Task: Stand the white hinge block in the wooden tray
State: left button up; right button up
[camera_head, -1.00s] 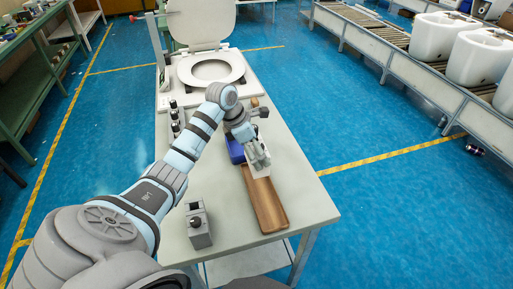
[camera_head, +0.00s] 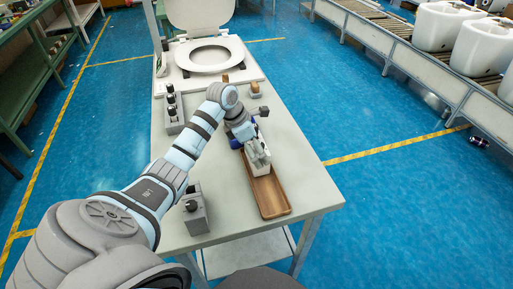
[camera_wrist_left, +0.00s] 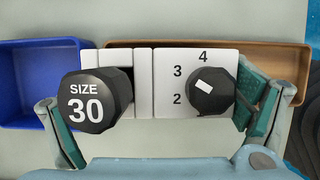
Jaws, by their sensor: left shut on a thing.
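The white hinge block (camera_head: 262,171) is held in my left gripper (camera_head: 256,156), over the far half of the brown wooden tray (camera_head: 271,207). In the left wrist view the block (camera_wrist_left: 143,70) lies between the two fingers, with a black "SIZE 30" knob (camera_wrist_left: 97,100) on the left and a black dial (camera_wrist_left: 210,91) marked 2, 3, 4 on the right. The tray's rim (camera_wrist_left: 285,55) shows behind it. The gripper hides much of the block in the head view, and I cannot tell whether its underside touches the tray. My right gripper is out of view.
A blue bin (camera_wrist_left: 35,70) adjoins the tray's far end. A grey box with a black knob (camera_head: 195,212) stands left of the tray. A rack of black-topped items (camera_head: 172,108) and a toilet seat (camera_head: 209,56) are farther back. The tray's near half is empty.

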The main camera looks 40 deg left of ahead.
pick_arm(q)
jog(key=shift+f+b, duration=0.3)
jog(key=shift+f, duration=0.05)
jog(key=o, duration=1.1)
jog(key=shift+c, duration=0.2)
jog(key=v, duration=1.2)
